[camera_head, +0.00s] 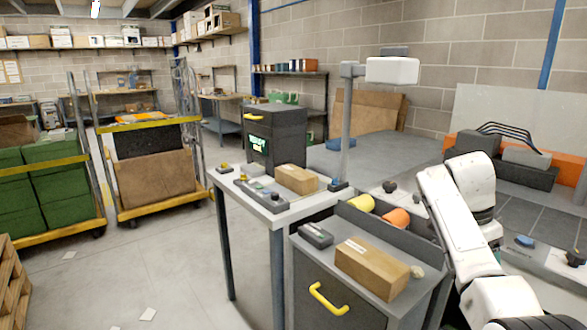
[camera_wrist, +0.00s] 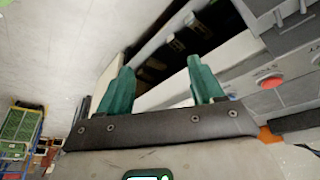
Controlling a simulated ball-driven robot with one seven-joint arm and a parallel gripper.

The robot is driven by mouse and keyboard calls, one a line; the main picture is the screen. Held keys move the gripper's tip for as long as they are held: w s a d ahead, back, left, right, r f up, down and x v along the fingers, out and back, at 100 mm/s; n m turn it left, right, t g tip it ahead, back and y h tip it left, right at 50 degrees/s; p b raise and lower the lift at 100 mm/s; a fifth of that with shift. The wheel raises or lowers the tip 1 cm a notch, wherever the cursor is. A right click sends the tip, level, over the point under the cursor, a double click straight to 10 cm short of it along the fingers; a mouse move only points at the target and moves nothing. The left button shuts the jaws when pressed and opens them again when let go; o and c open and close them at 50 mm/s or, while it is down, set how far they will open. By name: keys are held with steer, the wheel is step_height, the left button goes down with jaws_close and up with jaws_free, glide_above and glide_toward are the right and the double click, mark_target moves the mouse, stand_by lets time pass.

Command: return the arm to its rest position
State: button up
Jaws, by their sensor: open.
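My gripper (camera_wrist: 163,85) shows in the wrist view with its two green fingers spread wide apart. Nothing is between the fingers. My white arm (camera_head: 459,220) is bent at the right side of the head view, above and beside the grey workbench and conveyor area. The gripper itself cannot be made out in the head view.
A grey cabinet (camera_head: 331,287) bears a cardboard box (camera_head: 371,266) near my arm. A table (camera_head: 237,197) with another box (camera_head: 296,179) and a post stands beyond it. Yellow-framed carts (camera_head: 154,218) stand left. The floor (camera_head: 165,275) at centre left is mostly clear. A red button (camera_wrist: 270,81) shows in the wrist view.

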steer(key=s+a+f+n+y+p, duration=0.1)
steer(key=s+a+f+n, duration=0.4)
steer(key=s+f, duration=0.45)
steer(key=s+a+f+n+y+p, duration=0.15)
steer(key=s+a+f+n, duration=0.45)
steer(key=f, duration=0.7)
steer(key=s+a+n+t+y+p, duration=0.1)
steer(key=s+n, duration=0.5)
steer(key=s, duration=2.4)
steer(key=shift+a+r+n+p, duration=0.3)
steer(key=shift+a+n+p, duration=0.1)
steer(key=shift+a+p, duration=0.65)
steer(key=shift+a+y, duration=0.1)
steer(key=shift+y, duration=0.15)
steer(key=shift+c, duration=0.4)
